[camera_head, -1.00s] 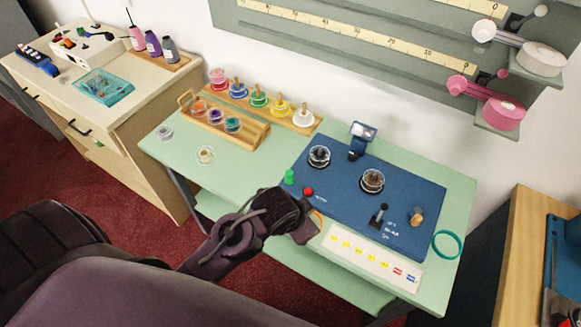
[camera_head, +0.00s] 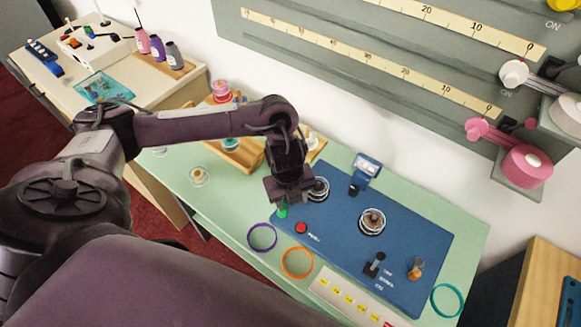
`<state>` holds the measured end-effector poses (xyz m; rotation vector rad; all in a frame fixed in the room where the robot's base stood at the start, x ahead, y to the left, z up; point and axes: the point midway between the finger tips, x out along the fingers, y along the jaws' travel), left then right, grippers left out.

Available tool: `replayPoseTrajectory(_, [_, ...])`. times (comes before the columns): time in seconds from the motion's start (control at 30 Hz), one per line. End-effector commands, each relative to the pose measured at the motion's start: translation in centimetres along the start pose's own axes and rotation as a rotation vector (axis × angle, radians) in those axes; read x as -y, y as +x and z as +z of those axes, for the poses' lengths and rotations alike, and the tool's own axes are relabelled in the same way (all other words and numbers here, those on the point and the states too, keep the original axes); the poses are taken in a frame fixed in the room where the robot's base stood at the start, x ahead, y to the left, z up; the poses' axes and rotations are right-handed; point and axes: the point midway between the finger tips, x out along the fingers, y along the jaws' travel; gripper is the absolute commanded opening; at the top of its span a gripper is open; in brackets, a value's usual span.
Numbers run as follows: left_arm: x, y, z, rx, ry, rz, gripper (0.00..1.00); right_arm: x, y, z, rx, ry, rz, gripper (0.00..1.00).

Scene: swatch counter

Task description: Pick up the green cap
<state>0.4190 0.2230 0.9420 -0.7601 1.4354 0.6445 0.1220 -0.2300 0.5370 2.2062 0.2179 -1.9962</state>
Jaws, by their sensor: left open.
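The green cap (camera_head: 282,211) is upright on the left edge of the blue mat (camera_head: 340,245), next to a red cap (camera_head: 301,228). Its upper part is hidden behind my left gripper (camera_head: 286,203). The left gripper points down right over the green cap, its arm coming in from the left. It is open, and its fingers are mostly hidden from this angle. I cannot tell whether the fingers are around the cap or just above it. My right gripper is not in view.
Purple (camera_head: 262,237) and orange (camera_head: 298,262) rings lie in front of the mat, and a teal ring (camera_head: 447,300) at the right. Glass jars (camera_head: 372,221), a blue stand (camera_head: 364,172) and a black lever (camera_head: 374,264) stand on the mat. A wooden rack (camera_head: 240,158) is behind my arm.

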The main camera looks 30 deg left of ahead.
Motion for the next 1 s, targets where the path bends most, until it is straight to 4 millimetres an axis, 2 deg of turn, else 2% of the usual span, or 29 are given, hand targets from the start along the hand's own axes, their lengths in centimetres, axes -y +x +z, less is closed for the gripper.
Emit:
replayPoseTrajectory(0.07, [-1.5,-0.5,1.6,0.010,-0.001,0.051,0.48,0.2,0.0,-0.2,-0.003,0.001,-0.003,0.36])
replayPoseTrajectory(0.2, [-2.5,0.2,2.2,0.007,-0.004,0.083,0.48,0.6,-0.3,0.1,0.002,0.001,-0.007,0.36])
replayPoseTrajectory(0.43, [-2.4,2.6,2.3,0.008,-0.004,0.081,0.48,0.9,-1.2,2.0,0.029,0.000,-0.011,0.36])
replayPoseTrajectory(0.7, [-2.4,6.4,2.6,0.009,-0.003,0.080,0.48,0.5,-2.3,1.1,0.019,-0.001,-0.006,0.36])
replayPoseTrajectory(1.0, [-2.4,7.1,2.7,0.011,-0.001,0.077,0.48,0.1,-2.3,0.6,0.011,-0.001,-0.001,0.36])
